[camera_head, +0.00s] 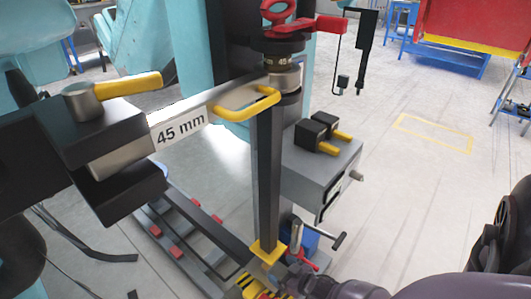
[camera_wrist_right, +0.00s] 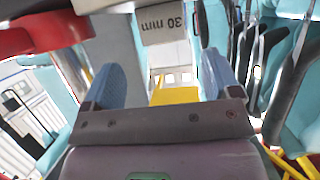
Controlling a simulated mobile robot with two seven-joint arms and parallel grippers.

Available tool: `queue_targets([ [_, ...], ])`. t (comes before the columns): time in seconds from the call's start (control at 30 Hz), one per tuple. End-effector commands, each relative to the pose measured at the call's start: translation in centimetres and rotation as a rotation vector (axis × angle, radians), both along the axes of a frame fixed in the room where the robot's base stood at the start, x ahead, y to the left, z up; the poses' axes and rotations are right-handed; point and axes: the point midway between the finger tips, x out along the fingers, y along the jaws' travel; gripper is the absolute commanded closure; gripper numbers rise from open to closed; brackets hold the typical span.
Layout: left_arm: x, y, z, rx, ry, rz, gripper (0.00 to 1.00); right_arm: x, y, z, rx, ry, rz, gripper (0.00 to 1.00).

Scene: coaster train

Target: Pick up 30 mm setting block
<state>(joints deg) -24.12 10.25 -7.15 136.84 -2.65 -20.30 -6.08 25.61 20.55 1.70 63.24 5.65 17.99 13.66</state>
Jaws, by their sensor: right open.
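The 30 mm setting block (camera_wrist_right: 165,27) shows in the right wrist view as a grey labelled piece just beyond the fingertips. A yellow part (camera_wrist_right: 175,95), which looks like its handle, lies between the fingers. My right gripper (camera_wrist_right: 160,78) is open, its two blue finger pads wide apart, one on each side of the yellow part. I cannot tell whether either pad touches it. In the head view my purple right arm comes in at the lower right, and its fingers are hard to make out. The 30 mm label is not visible there. My left gripper is not in view.
A piece labelled 45 mm (camera_head: 181,130) with a yellow handle sits by black blocks (camera_head: 95,135) at the left. A dark upright post (camera_head: 269,180) stands in the middle. A grey box (camera_head: 318,175) carries black pieces with yellow handles.

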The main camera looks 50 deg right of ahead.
Motion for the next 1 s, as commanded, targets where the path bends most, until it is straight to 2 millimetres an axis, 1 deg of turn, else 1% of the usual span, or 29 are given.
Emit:
queue_targets([
  [0.03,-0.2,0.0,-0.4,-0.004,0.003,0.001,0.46,0.3,0.0,-0.7,0.0,0.007,0.0,0.17],
  [0.1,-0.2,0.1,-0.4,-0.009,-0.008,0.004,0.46,0.9,0.0,-0.8,0.0,0.005,0.0,0.17],
  [0.27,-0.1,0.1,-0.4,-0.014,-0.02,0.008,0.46,1.7,0.1,-0.9,0.0,0.004,0.0,0.17],
  [0.37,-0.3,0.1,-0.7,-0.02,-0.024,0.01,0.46,2.4,0.2,-1.4,0.0,0.004,0.001,0.17],
  [0.5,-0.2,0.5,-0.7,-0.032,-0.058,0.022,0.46,3.9,0.6,-2.4,0.0,0.008,0.001,0.17],
  [0.7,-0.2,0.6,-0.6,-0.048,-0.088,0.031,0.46,5.8,0.6,-3.0,-0.001,0.007,0.0,0.17],
  [0.8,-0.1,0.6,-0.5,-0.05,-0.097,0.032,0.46,6.3,0.6,-2.9,-0.001,0.004,0.0,0.17],
  [1.0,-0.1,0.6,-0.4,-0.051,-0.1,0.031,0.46,6.4,0.6,-2.7,-0.001,0.002,0.0,0.17],
])
